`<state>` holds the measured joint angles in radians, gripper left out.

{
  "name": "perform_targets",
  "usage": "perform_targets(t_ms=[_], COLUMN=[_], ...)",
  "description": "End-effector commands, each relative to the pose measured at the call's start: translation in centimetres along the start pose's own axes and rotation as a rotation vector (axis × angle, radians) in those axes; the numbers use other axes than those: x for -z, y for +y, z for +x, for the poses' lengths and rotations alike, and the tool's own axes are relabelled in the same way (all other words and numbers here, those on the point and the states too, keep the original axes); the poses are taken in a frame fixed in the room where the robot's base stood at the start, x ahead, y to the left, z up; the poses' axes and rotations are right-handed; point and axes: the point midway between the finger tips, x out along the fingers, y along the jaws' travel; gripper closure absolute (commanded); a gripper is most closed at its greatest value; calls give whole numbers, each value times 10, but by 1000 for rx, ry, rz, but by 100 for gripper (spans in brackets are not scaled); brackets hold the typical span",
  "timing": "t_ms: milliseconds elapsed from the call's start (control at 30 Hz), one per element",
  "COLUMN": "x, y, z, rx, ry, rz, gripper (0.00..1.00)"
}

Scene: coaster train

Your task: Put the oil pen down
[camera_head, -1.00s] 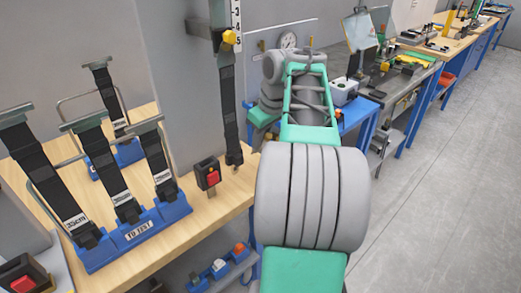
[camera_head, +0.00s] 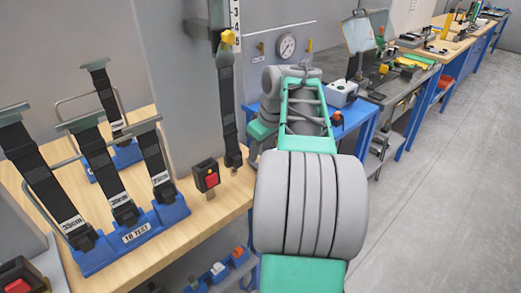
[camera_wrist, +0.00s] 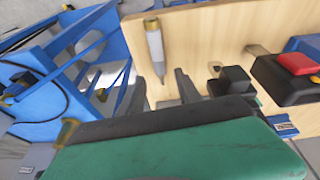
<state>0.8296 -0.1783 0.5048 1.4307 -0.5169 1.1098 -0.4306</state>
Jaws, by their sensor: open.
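In the wrist view the oil pen (camera_wrist: 155,48), a pale grey tube with a brass-coloured end and a narrow tip, shows against the light wooden bench top (camera_wrist: 205,28). I cannot tell whether it touches the wood. My gripper (camera_wrist: 197,80) is open, with dark fingers just right of the pen's tip and nothing seen between them. My green and black wrist housing fills the lower part of this view. In the head view my arm hides the gripper, and the pen is not seen.
On the bench in the head view, a black box with a red button (camera_head: 208,177) stands near the edge. Blue racks with black straps, one being the front rack (camera_head: 135,237), fill the left. A dial gauge (camera_head: 286,45) is behind my arm. The right-hand floor (camera_head: 430,220) is clear.

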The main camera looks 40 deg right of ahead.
Motion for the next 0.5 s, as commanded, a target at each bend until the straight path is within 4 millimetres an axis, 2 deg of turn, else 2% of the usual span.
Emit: perform_targets(t_ms=[167, 500], x=[2, 3], y=[1, 2], z=[-16, -103], rx=[-2, -3], ry=[3, 1], rz=[-1, 1], gripper=[59, 59])
